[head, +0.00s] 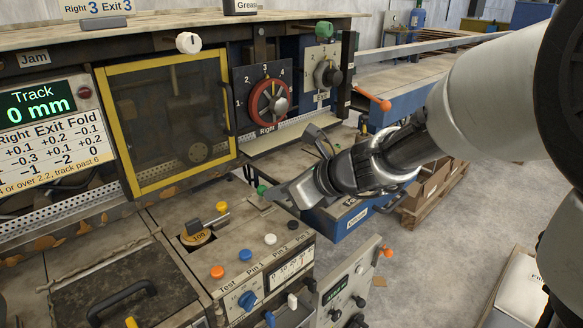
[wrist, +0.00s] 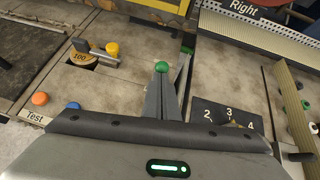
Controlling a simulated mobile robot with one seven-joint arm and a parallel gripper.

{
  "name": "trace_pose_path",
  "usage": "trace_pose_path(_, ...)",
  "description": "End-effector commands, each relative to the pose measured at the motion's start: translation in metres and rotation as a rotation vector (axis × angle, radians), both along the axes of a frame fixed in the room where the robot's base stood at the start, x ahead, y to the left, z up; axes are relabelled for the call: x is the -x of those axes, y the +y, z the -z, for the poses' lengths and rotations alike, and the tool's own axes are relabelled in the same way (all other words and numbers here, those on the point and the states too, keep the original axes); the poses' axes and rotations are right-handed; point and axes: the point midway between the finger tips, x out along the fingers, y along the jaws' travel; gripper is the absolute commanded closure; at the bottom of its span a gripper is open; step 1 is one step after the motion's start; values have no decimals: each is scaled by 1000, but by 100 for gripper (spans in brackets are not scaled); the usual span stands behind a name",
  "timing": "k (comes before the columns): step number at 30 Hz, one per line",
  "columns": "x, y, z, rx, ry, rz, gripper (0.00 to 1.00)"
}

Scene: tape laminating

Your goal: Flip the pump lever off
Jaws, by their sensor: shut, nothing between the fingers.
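No label reading "pump" can be read, so I cannot tell for sure which handle is the pump lever. A green ball knob (head: 262,190) stands at the back right of the control panel, and a green ball (wrist: 161,67) shows just beyond my fingertips in the wrist view. My gripper (head: 286,196) reaches in from the right, low over the panel's right edge, close beside the green knob. Its fingers (wrist: 161,98) are shut and empty. Whether they touch the knob cannot be told. An orange-tipped lever (head: 373,99) sticks out farther back at right.
The panel carries a yellow knob (head: 222,207), an orange button (head: 217,271), a blue button (head: 245,255) and a white button (head: 270,239). Behind are a yellow-framed window (head: 170,120) and a red-ringed dial (head: 268,102). A blue cabinet (head: 345,218) stands behind my gripper.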

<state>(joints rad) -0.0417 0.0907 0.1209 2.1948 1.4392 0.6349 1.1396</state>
Motion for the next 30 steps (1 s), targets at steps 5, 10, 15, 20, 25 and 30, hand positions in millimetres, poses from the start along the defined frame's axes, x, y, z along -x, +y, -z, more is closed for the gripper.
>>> trace_pose_path(5, -1, 1, -4, 16, 14, 0, 100)
trace_pose_path(10, -2, 2, -6, 33, 30, -1, 100)
trace_pose_path(15, -3, 3, -9, 53, 47, -1, 100)
trace_pose_path(20, -5, 6, -14, 88, 79, -2, 100)
trace_pose_path(25, -8, 11, -18, 142, 127, -4, 100)
trace_pose_path(30, -14, 16, -19, 137, 125, -1, 100)
